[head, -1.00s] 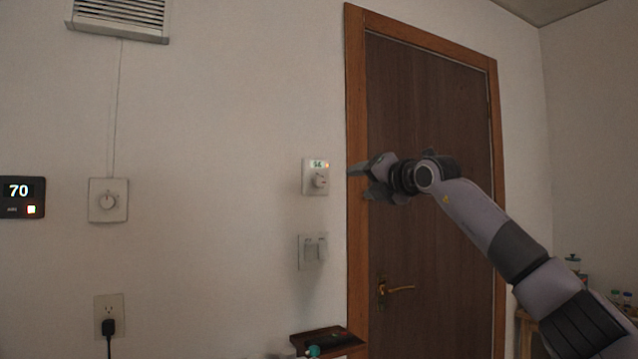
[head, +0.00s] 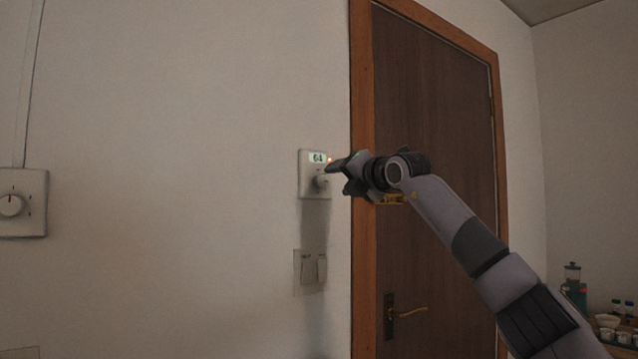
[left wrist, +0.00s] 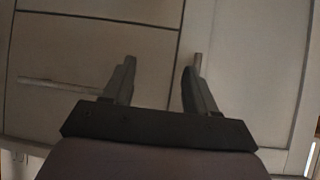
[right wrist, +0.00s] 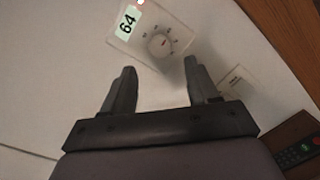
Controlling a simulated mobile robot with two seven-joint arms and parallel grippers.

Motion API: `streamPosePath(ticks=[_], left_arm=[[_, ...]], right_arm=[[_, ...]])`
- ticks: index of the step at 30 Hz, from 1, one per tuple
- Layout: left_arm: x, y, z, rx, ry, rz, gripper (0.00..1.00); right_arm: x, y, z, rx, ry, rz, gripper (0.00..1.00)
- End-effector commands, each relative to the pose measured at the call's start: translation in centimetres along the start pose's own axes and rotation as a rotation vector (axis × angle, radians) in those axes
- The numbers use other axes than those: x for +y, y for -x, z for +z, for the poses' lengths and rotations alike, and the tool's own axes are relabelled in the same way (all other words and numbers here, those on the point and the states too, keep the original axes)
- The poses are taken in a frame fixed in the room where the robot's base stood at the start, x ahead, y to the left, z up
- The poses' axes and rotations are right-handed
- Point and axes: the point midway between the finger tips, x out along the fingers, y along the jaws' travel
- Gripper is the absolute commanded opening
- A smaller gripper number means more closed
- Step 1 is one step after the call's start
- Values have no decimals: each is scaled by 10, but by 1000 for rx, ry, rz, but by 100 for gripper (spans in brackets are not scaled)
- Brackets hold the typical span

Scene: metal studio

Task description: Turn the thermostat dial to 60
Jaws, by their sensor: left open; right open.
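The thermostat (head: 309,181) is a white wall plate left of the door frame, with a lit display reading 64 and a small orange light. Its round dial (head: 319,183) sits below the display, partly behind my right gripper (head: 336,178). In the right wrist view the dial (right wrist: 160,44) shows whole, with a red mark and a numbered scale. My right gripper (right wrist: 158,78) is open and empty, its fingertips just short of the dial, which lies beyond the gap between them. My left gripper (left wrist: 163,65) is open and empty in front of pale panels.
A light switch (head: 311,270) is on the wall below the thermostat. Another dial plate (head: 18,204) is at the far left. The brown door (head: 430,160) and its wooden frame (head: 362,230) stand close behind my right arm. A dark remote (right wrist: 296,154) lies at the lower right.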

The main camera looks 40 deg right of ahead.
Motion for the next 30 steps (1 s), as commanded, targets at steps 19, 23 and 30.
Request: streamPosePath(ticks=[19,23,30], left_arm=[[-1,30,-34,-7,-4,-4,57],[-1,32,-37,-6,-3,-5,57],[-1,31,-37,-5,-2,-5,57]], right_arm=[[2,-65,1,3,0,-1,59],[0,-69,0,1,1,-2,59],[0,-71,-1,1,1,-1,59]])
